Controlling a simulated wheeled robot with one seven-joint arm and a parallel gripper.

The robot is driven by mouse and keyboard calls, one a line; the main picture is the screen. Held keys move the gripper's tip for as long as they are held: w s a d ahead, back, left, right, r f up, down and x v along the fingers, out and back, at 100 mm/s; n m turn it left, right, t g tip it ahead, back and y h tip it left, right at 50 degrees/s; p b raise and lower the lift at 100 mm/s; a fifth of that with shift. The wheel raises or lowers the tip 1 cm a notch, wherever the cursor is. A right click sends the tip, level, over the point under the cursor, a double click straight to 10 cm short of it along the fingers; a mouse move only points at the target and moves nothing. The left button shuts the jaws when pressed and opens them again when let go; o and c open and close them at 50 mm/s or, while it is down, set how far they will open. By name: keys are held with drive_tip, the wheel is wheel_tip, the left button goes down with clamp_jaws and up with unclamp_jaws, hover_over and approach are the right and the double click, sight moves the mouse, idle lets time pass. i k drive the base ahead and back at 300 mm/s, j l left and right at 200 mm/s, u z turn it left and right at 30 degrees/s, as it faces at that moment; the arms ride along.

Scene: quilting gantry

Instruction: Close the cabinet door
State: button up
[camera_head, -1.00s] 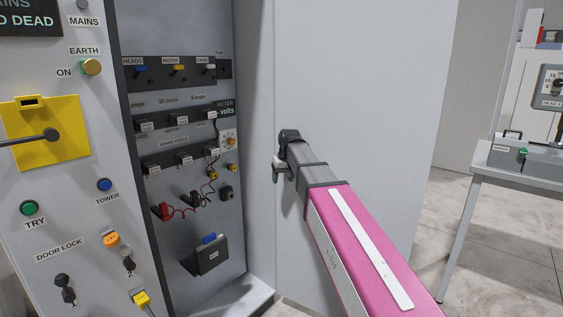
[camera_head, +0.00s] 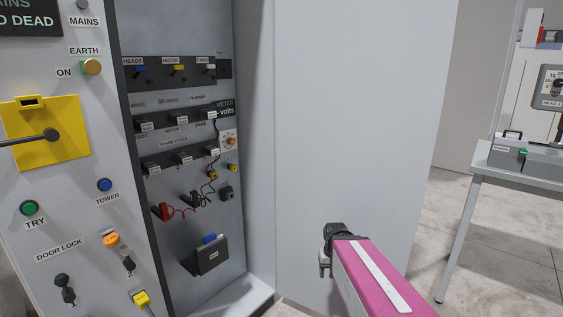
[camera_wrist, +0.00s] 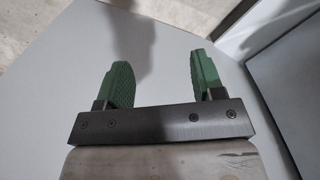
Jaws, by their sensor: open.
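The cabinet door (camera_head: 345,120) is a large plain light grey panel. It stands open to the right of the cabinet (camera_head: 185,115), whose inside with switches, sockets and red leads is exposed. In the head view my gripper (camera_head: 324,266) is low in front of the door, seen from behind at the end of my pink arm; its fingertips are mostly hidden there. In the wrist view my gripper (camera_wrist: 160,84) shows two green fingers spread apart with nothing between them. A pale smooth surface, probably the door, lies beyond them. I cannot tell whether they touch it.
A control panel (camera_head: 70,190) with a yellow plate, knobs and buttons stands at the left. A grey table (camera_head: 520,170) with equipment stands at the right. Concrete floor (camera_head: 480,250) is clear between the door and the table.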

sight(361, 86)
drive_tip(key=u, duration=2.3)
drive_tip(key=k+l+z, duration=0.4)
drive_tip(key=k+l, duration=0.2)
drive_tip(key=k, duration=0.35)
drive_tip(key=k+l+z, duration=0.4)
drive_tip(key=k+l, duration=0.45)
drive_tip(key=i+j, duration=0.3)
drive_tip(key=j, duration=0.2)
